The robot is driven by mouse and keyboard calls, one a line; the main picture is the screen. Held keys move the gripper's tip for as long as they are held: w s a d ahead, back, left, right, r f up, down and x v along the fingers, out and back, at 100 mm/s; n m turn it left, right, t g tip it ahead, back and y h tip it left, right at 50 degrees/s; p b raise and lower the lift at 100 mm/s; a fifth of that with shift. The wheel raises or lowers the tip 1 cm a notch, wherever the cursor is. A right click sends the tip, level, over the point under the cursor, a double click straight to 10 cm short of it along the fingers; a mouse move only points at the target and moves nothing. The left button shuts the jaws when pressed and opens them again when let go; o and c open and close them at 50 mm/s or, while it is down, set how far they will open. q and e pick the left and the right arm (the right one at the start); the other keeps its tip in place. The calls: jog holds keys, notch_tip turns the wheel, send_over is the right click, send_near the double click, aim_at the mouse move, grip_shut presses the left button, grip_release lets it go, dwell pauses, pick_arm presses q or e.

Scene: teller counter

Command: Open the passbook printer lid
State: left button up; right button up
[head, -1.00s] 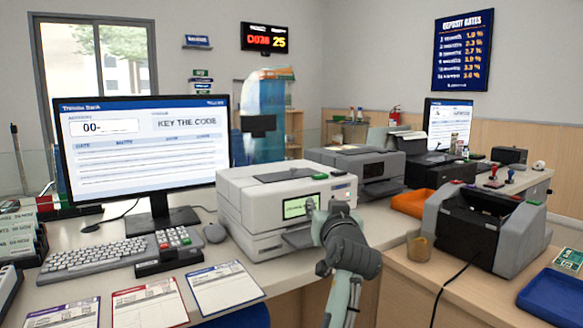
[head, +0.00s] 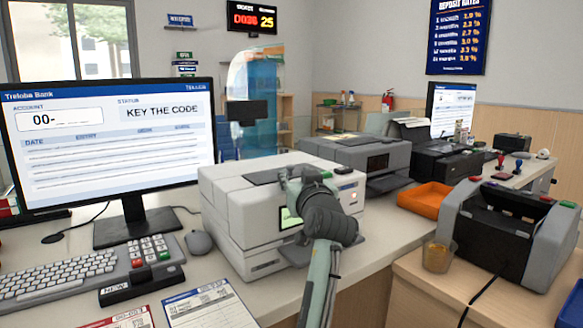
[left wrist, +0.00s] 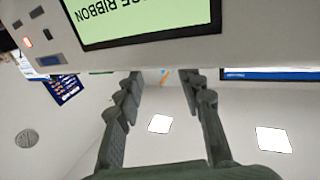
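The passbook printer (head: 236,218) is the cream box in the middle of the counter in the head view; its lid looks shut. My left gripper (head: 297,180) is at the printer's front, near the upper front edge, partly covering its green screen (head: 288,219). In the left wrist view, the printer's front (left wrist: 150,52) and its screen (left wrist: 145,18), with inverted text ending in "RIBBON", fill the top. There the left gripper's fingers (left wrist: 160,78) are apart with nothing visible between them, their tips reaching the printer's edge. Contact cannot be told. My right gripper is not in view.
A monitor (head: 110,150), keyboard (head: 55,282), keypad (head: 148,258) and mouse (head: 199,243) stand left of the printer. A grey printer (head: 365,160) is behind it. An orange tray (head: 425,200), a cup (head: 438,256) and a grey machine (head: 540,250) are to the right.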

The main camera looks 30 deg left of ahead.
aim_at(291, 167)
pick_arm(q)
jog(key=x, duration=0.5)
jog(key=shift+w+a+p, duration=0.15)
jog(key=shift+w+p, duration=0.05)
jog(key=shift+p, duration=0.15)
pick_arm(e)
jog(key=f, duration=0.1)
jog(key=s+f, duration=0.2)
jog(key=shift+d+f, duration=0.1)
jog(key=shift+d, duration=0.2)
pick_arm(q)
grip_shut()
